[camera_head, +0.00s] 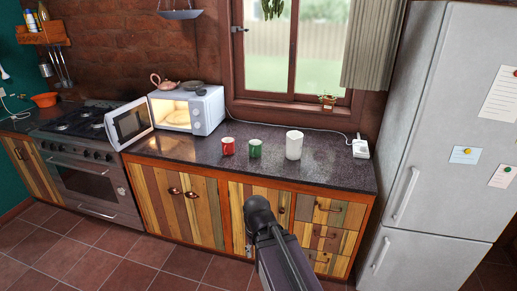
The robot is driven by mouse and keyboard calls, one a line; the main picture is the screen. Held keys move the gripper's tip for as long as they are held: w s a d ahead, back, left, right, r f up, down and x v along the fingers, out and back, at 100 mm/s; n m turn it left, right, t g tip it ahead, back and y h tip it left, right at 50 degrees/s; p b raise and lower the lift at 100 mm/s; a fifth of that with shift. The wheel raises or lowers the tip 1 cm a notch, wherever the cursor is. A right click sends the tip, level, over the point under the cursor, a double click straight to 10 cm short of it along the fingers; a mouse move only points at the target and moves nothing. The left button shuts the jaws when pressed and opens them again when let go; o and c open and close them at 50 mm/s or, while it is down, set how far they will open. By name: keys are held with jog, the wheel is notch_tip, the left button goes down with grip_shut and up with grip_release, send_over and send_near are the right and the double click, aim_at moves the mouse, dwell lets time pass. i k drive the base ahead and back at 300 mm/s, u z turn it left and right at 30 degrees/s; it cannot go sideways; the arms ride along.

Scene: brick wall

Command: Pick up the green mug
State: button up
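The green mug (255,149) stands upright on the dark speckled countertop (340,172), between a red mug (228,146) on its left and a larger white cup (294,145) on its right. The three stand close together but apart. Part of my dark arm shows at the bottom centre, in front of the cabinets and lower in the picture than the mugs. No gripper fingers show, so I cannot see what they hold.
An open microwave (205,110) stands left of the mugs, its door swung out over the counter. A white device (360,148) with a cable sits at the right. A stove (92,168) is at the left and a fridge (450,130) at the right. Counter in front of the mugs is clear.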

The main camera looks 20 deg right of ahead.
aim_at(255, 150)
jog(key=i, duration=1.5)
jog(key=u, duration=0.05)
